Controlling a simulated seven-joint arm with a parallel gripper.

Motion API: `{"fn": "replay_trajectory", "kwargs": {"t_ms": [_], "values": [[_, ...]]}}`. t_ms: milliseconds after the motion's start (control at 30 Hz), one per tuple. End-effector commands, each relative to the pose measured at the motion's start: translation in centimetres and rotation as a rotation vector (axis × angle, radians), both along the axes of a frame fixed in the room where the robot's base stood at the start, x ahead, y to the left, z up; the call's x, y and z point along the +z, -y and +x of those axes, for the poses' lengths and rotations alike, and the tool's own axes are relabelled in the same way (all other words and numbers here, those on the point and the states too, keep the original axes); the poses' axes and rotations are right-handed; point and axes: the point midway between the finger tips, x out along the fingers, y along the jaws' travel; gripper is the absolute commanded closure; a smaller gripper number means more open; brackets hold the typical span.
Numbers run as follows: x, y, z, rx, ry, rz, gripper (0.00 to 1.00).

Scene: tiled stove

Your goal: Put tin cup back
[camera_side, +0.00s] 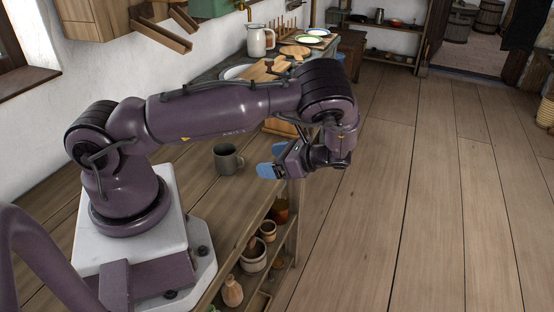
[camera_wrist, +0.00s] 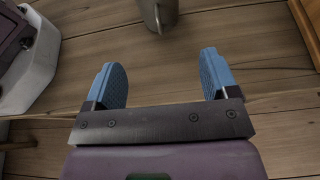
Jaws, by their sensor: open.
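The tin cup (camera_side: 228,159) is a grey-green mug standing upright on the wooden counter in the side view. It also shows at the top edge of the wrist view (camera_wrist: 158,12), cut off by the frame, with its handle towards my gripper. My gripper (camera_side: 268,163) is to the right of the cup in the side view, near the counter's right edge, with its blue fingers pointing left towards the cup. In the wrist view the two blue fingers of my gripper (camera_wrist: 162,80) are wide apart with only wooden boards between them. The cup is beyond the fingertips and not touched.
Below the counter (camera_side: 190,185), open shelves hold several pots, including a clay jar (camera_side: 232,291) and a crock (camera_side: 253,254). Behind my arm are a white pitcher (camera_side: 256,40), a cutting board (camera_side: 265,70) and plates (camera_side: 318,32). The wooden floor at right is clear.

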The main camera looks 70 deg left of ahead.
Motion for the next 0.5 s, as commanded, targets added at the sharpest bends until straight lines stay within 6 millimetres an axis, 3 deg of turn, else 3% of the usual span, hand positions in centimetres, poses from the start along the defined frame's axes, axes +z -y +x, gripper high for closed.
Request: {"fn": "replay_trajectory", "kwargs": {"t_ms": [267,500], "values": [[2.1,1.8,1.2,0.045,0.082,-0.043,0.20],[8.5,5.4,1.5,0.214,0.402,-0.212,0.20]]}}
